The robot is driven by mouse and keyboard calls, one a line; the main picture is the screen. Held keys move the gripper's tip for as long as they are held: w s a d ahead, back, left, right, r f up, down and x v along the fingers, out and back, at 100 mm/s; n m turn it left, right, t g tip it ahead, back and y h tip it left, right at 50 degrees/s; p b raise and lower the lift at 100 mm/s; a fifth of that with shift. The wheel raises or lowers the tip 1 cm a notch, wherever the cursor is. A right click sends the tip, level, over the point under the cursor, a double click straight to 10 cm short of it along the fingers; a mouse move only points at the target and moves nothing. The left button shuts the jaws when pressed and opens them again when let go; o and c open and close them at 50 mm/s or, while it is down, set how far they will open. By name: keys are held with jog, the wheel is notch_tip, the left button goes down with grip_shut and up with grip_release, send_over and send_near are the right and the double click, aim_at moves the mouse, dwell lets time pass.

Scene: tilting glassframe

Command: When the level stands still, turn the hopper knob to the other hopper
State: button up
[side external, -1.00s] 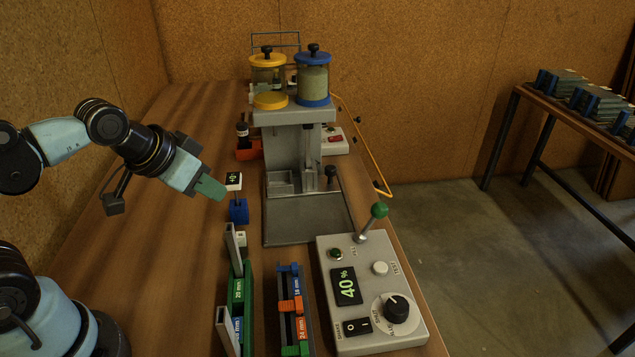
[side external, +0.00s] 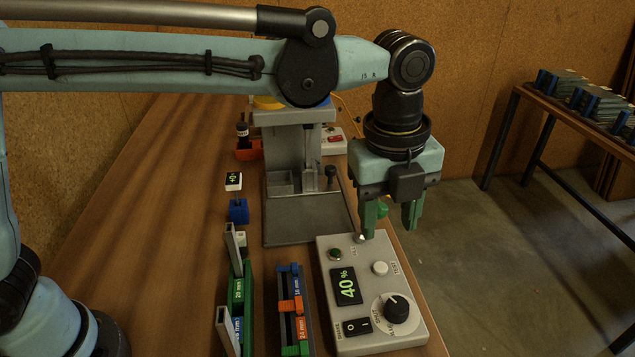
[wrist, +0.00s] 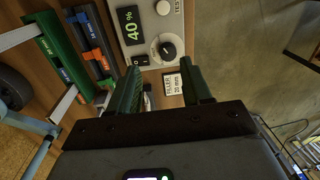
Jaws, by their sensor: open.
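A grey control box (side external: 345,318) stands at the near right of the bench with a black knob (side external: 396,309) on a round pale dial; the lettering around it is too small to read. The knob also shows in the wrist view (wrist: 167,48), beyond my fingertips. The box display (side external: 346,286) reads 40 %. My gripper (side external: 391,222) is open and empty, pointing down over the far end of the box, apart from the knob. My arm hides most of the yellow and blue hoppers; a blue rim (side external: 322,103) shows.
A white button (side external: 380,268), a green button (side external: 336,254) and a black rocker switch (side external: 357,327) are around the display. Green and blue gauge holders (side external: 291,305) stand left of the box. A small display (side external: 233,181) stands on a blue base. Bare bench lies farther left.

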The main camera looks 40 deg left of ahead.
aim_at(398, 305)
jog(key=d+f+m, duration=0.1)
jog(key=f, duration=0.3)
jog(key=d+f+m, duration=0.1)
jog(key=d+f, duration=0.1)
jog(key=f, duration=0.3)
jog(key=s+d+f+m, duration=0.1)
jog(key=f, duration=0.3)
jog(key=shift+d+f+m+g, duration=0.2)
jog(key=shift+f+m+g, duration=0.1)
jog(key=c, duration=0.8)
